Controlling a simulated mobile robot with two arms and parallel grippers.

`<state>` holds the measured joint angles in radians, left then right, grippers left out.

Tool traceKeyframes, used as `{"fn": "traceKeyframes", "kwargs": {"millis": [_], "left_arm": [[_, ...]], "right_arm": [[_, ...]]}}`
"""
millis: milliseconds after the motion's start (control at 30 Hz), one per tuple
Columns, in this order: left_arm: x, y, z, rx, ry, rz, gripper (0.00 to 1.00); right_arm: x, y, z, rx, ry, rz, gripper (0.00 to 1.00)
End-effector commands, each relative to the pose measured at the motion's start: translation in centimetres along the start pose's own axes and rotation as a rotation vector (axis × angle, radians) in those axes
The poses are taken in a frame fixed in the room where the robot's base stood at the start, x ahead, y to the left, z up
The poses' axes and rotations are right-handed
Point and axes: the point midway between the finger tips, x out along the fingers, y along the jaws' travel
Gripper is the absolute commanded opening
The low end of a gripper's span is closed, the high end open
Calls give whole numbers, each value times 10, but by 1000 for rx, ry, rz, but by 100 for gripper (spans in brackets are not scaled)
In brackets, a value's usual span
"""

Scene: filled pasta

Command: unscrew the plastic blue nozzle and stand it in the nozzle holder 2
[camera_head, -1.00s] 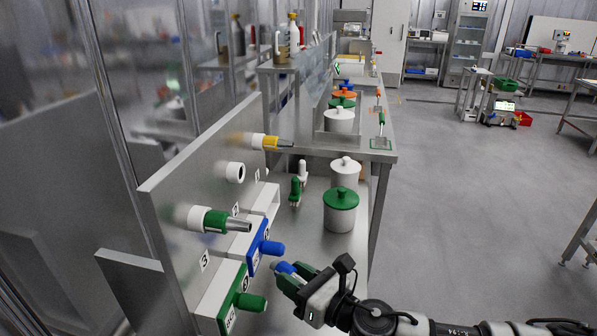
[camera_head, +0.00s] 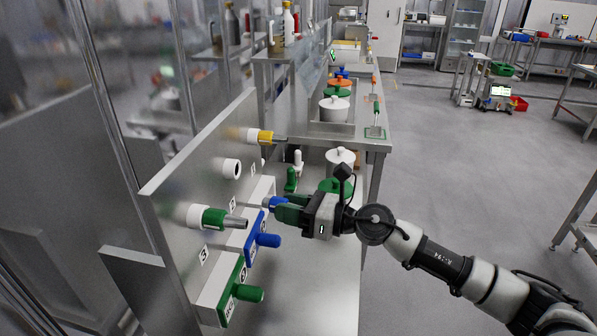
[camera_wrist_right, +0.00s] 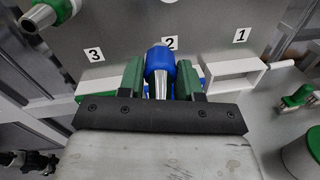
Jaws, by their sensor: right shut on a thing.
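My right gripper (camera_head: 283,207) is shut on the blue nozzle (camera_head: 271,203), in front of the steel panel. In the right wrist view the blue nozzle (camera_wrist_right: 159,63) sits between the green jaws (camera_wrist_right: 160,80), its metal tip pointing toward the camera. The label 2 (camera_wrist_right: 170,43) is just beyond it. The white fitting (camera_head: 231,169) on the panel has no nozzle on it. A white holder frame (camera_wrist_right: 236,74) below label 1 looks empty. The spot below label 2 is largely hidden by the nozzle and jaws, so contact there cannot be told. My left gripper is out of view.
A yellow nozzle (camera_head: 265,137) and a green nozzle (camera_head: 214,219) stick out from the panel. A blue knob (camera_head: 268,240) and a green knob (camera_head: 249,293) project below. White and green lidded pots (camera_head: 340,158) stand behind my gripper.

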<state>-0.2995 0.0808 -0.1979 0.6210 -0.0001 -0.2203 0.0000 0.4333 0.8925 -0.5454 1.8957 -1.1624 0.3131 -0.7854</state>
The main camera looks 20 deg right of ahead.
Motion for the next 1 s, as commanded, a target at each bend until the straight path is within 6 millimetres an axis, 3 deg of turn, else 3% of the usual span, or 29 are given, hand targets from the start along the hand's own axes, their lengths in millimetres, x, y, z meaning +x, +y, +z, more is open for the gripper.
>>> {"fn": "traceKeyframes", "kwargs": {"millis": [100,267,767,1000], "left_arm": [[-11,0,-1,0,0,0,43],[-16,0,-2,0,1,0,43],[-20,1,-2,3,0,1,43],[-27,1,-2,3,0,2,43]], "right_arm": [[-2,-11,33,1,3,52,6],[-7,-20,57,4,16,102,6],[-12,-22,61,36,30,106,6],[8,-20,62,41,26,107,6]]}}
